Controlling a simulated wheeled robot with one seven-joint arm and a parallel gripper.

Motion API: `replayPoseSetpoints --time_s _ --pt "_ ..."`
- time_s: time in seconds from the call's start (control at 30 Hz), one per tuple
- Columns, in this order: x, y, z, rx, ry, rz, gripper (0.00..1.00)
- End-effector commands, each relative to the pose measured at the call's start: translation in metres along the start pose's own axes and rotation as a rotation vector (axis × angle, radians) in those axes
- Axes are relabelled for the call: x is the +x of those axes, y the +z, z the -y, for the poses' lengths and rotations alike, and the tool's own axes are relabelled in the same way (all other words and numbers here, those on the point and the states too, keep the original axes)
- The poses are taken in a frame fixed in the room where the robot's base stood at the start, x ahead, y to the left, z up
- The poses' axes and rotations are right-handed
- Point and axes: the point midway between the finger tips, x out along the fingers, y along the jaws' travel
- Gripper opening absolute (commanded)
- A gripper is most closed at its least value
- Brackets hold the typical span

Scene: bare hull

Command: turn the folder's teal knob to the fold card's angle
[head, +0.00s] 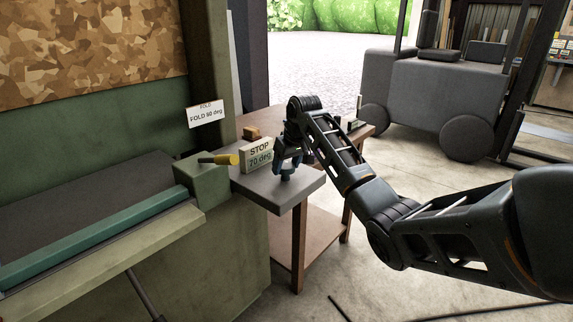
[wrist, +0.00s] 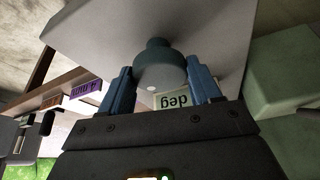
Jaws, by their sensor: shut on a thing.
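The teal knob (wrist: 160,70) stands on a grey plate (head: 300,192) beside the folder (head: 205,180). A white dot shows on its face in the wrist view. My gripper (wrist: 160,84) is shut on the knob, with one blue finger on each side of it. In the head view my gripper (head: 288,160) covers most of the knob. The fold card (head: 206,114) hangs on the post above the folder; its small print looks like "FOLD 90 deg". A block (head: 257,155) left of the gripper reads "STOP 70 deg".
A dark vehicle (head: 430,95) is at the back right.

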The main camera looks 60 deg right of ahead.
Motion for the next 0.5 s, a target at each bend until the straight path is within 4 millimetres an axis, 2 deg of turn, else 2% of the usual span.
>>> replayPoseSetpoints --time_s 0.27,0.5 --pt "-0.0010 -0.0004 -0.0005 -0.077 -0.034 0.001 0.33" --pt "-0.0008 -0.0008 -0.0011 -0.227 -0.096 0.002 0.33"
